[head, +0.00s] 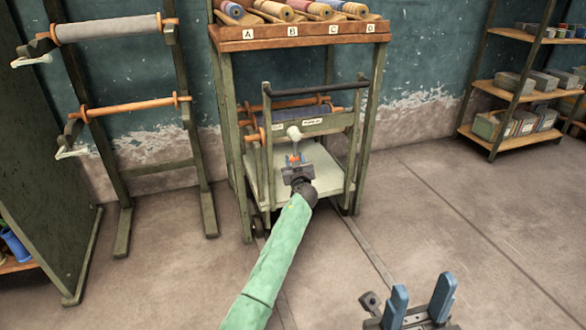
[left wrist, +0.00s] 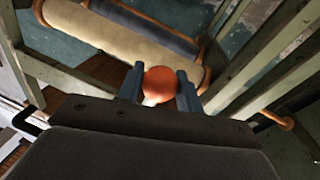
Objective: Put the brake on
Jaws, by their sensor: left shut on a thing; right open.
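A small orange-red ball knob (head: 294,158) sits low at the front of a green-grey cart (head: 268,190). I take it for the brake's knob. My left gripper (head: 295,160) is shut on it. In the left wrist view the knob (left wrist: 158,83) lies between the two blue-grey fingers (left wrist: 159,85), with a bit of pale stem below it. The rest of the lever is hidden by the gripper. My right gripper (head: 422,286) is open and empty, low at the right of the head view, away from the cart.
The cart stands inside a wooden frame with a shelf (head: 300,34) labelled A to D. It carries rolls on orange rods and has a dark top handle (head: 318,88). A roller rack (head: 125,165) stands left, shelves (head: 512,85) right. The floor at right is clear.

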